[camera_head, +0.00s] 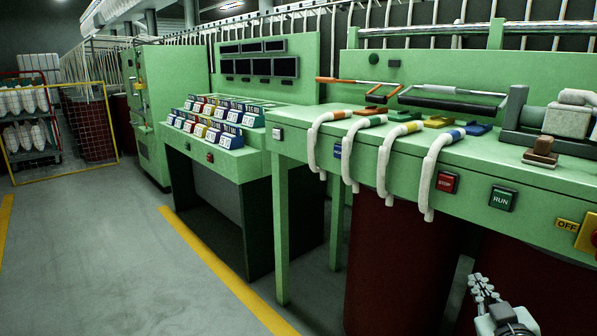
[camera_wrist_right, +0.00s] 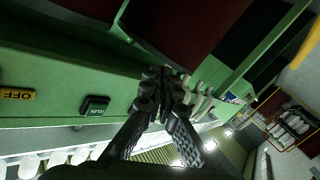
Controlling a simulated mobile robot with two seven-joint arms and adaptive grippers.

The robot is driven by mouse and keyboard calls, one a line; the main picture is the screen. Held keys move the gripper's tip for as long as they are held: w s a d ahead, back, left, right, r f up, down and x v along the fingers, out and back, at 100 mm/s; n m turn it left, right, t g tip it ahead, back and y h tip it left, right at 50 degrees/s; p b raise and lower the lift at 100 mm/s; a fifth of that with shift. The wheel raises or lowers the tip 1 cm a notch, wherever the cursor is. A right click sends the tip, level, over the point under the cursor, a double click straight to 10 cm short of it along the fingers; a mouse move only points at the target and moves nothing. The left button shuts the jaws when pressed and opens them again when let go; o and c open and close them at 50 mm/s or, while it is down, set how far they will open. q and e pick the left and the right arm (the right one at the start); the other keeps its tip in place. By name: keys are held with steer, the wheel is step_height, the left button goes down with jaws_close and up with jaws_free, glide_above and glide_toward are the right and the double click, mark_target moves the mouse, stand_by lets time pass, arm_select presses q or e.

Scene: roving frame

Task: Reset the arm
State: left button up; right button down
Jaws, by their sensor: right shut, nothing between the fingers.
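My right gripper (camera_head: 484,288) shows at the bottom right of the head view, below the front edge of the green machine table (camera_head: 400,165). It is shut and empty. In the right wrist view its two fingers meet at the tips (camera_wrist_right: 163,88), with the green table front behind them. The gripper looks apart from the table. My left gripper is not in either view.
The table front carries a red STOP button (camera_head: 447,182), a green RUN button (camera_head: 502,198) and an OFF switch (camera_head: 567,224). White hanks (camera_head: 431,170) hang over its edge. A green console (camera_head: 215,150) stands left. The grey floor (camera_head: 110,240) is clear.

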steer(key=s+a+f+g, duration=0.25)
steer(key=s+f, duration=0.25)
steer(key=f, duration=0.4)
steer(key=s+a+f+g, duration=0.1)
steer(key=s+f+g, duration=0.3)
steer(key=f, duration=0.6)
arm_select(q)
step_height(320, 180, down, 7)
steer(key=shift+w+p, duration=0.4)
arm_select(e)
steer(key=s+a+f+g+y, duration=0.1)
steer(key=s+a+f+g, duration=0.2)
steer(key=s+f, duration=0.3)
steer(key=s+a+f+g+y, duration=0.1)
steer(key=s+a+f+g, duration=0.2)
steer(key=s, duration=0.7)
step_height(320, 180, down, 3)
steer(key=shift+a+r+g, duration=0.15)
steer(key=shift+a+g, duration=0.05)
steer(key=shift+g, duration=0.25)
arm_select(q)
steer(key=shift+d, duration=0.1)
